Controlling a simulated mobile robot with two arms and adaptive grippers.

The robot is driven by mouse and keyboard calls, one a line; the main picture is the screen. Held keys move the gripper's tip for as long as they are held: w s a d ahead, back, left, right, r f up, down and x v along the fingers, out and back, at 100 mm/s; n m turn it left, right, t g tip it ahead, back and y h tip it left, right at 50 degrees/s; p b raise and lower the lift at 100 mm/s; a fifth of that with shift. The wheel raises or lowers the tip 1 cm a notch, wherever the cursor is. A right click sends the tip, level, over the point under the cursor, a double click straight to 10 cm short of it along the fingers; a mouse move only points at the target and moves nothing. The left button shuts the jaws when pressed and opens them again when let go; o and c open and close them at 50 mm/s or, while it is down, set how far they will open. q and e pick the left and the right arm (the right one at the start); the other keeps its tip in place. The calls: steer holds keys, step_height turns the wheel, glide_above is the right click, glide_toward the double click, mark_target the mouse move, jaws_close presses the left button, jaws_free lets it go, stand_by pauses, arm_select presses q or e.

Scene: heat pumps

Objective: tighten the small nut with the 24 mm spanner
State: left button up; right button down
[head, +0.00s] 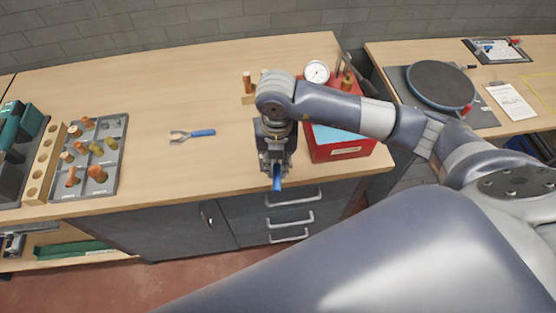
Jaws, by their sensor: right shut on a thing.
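My right gripper (277,168) hangs over the front edge of the wooden bench, pointing down. It is shut on a blue-handled tool (277,184); only the end of the blue handle shows, so I cannot tell its size. Another spanner (192,134) with a blue handle and a grey forked head lies flat on the bench to the left of the gripper. I cannot make out the small nut in this view. My left gripper is not in view.
A red box (340,153) with a round gauge (316,72) behind it stands right of the gripper. A grey tray (107,176) of copper fittings and a wooden block with holes (45,165) stand at left. A second bench holds a dark round disc (440,84).

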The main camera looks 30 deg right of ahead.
mark_target(277, 162)
step_height(277, 162, down, 3)
steer(key=shift+d+f+b, duration=0.1)
steer(key=shift+b, duration=0.75)
steer(key=shift+w+d, duration=0.1)
steer(key=shift+w, duration=0.1)
steer(key=shift+w+d+b, duration=0.25)
steer(key=shift+w+b, duration=0.15)
steer(key=shift+w, duration=0.25)
steer(key=shift+w+d, duration=0.2)
steer(key=shift+w, duration=0.1)
steer(key=shift+b, duration=0.3)
steer(key=shift+w+d, duration=0.15)
steer(key=shift+w, duration=0.15)
steer(key=shift+w+d+b, duration=0.15)
steer(key=shift+w+b, duration=0.1)
steer(key=shift+b, duration=0.1)
steer(key=shift+w, duration=0.15)
